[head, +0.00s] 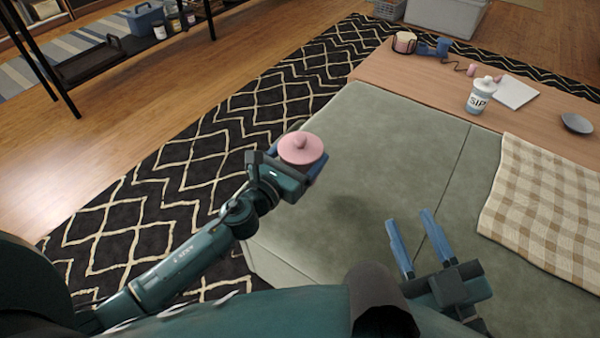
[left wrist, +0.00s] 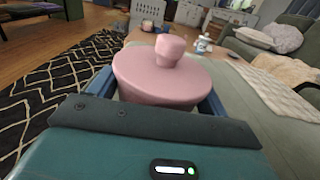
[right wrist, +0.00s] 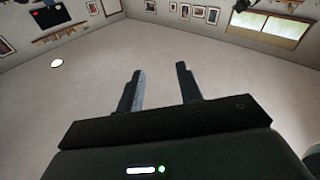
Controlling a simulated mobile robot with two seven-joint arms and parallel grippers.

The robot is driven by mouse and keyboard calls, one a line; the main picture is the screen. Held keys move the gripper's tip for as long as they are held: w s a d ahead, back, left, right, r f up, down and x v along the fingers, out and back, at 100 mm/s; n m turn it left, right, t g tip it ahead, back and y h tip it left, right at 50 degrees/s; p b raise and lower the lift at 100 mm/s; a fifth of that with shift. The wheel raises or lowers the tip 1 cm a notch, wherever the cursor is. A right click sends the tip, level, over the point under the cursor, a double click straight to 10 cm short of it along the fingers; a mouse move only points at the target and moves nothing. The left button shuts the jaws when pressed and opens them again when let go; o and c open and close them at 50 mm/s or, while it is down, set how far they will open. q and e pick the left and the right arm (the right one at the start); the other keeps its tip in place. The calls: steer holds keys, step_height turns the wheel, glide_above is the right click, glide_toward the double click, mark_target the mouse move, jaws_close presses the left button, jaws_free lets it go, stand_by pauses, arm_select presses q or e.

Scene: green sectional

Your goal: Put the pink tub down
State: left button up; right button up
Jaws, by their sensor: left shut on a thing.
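The pink tub (head: 301,149) has a round lid with a knob and is upright in the head view. My left gripper (head: 312,165) is shut on it, with blue fingers on either side. The tub also fills the middle of the left wrist view (left wrist: 165,76). My right gripper (head: 413,240) is open and empty over the front of the seat. In the right wrist view its two fingers (right wrist: 160,90) stand apart with nothing between them.
A wooden surface (head: 440,85) behind the seat bears a white SIP bottle (head: 480,97), a white pad (head: 515,92), a grey bowl (head: 577,123) and a pink-filled holder (head: 404,42). A checked blanket (head: 545,195) covers the right side. The middle of the seat is clear.

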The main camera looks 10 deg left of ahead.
arm_select(q)
step_height(320, 180, down, 4)
steer(key=b, duration=0.2)
steer(key=shift+r+b, duration=0.2)
steer(key=shift+b, duration=0.15)
steer(key=shift+f, duration=0.2)
steer(key=o, duration=1)
arm_select(e)
steer(key=shift+a+m+y, duration=0.3)
steer(key=shift+y, duration=0.1)
